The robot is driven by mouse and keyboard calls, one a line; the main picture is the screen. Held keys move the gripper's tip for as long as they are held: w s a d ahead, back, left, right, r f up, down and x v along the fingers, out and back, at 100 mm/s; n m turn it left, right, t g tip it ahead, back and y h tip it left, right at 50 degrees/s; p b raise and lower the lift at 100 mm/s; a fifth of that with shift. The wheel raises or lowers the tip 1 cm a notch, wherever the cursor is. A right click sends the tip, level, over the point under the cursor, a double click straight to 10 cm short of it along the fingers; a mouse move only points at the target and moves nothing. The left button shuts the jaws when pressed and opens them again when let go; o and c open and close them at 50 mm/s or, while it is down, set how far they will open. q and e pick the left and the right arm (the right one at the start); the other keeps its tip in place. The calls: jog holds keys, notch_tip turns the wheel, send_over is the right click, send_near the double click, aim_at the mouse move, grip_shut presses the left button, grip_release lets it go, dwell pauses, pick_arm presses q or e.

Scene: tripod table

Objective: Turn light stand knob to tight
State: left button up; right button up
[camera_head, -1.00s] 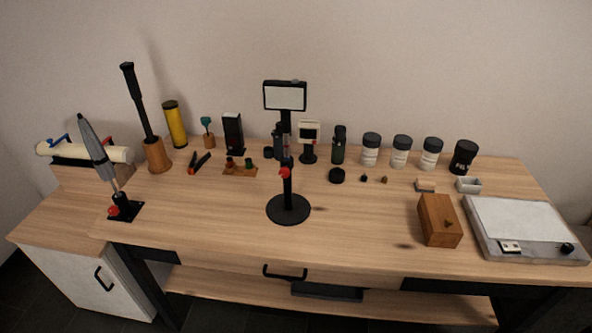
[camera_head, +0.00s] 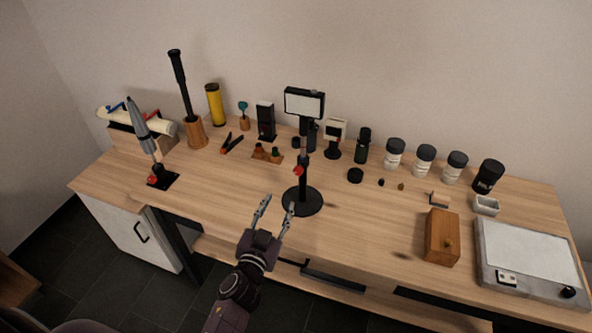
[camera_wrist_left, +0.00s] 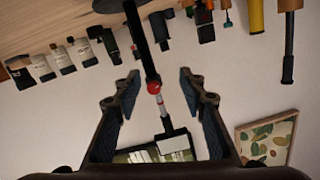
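The light stand (camera_head: 303,180) is upright on the table, with a round black base, a thin pole and a white rectangular lamp panel (camera_head: 304,103) on top. Its red knob (camera_head: 298,171) sits partway up the pole. My left gripper (camera_head: 276,206) is open and empty at the table's front edge, just in front and left of the stand's base, below the knob. In the left wrist view, the stand's pole and red knob (camera_wrist_left: 153,87) show between the two spread fingers, farther away and not touched. My right gripper is not in view.
A second stand with a red knob (camera_head: 152,179) and a closed grey umbrella-like top is at the left. Jars (camera_head: 425,161), a wooden box (camera_head: 441,237) and a grey flat device (camera_head: 527,255) fill the right. The table between the left stand and the light stand is mostly clear.

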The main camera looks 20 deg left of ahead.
aim_at(297, 172)
pick_arm(q)
jog(key=shift+m+t+h, duration=0.6)
jog(key=shift+h, duration=0.1)
jog(key=w+r, duration=0.1)
jog(key=w, duration=0.1)
jog(key=w+d+r, duration=0.1)
jog(key=w, duration=0.2)
jog(key=w+d+r, duration=0.1)
jog(key=w+r, duration=0.1)
jog(key=w, duration=0.1)
jog(key=shift+d, duration=0.1)
jog(key=shift+w, duration=0.5)
grip_shut()
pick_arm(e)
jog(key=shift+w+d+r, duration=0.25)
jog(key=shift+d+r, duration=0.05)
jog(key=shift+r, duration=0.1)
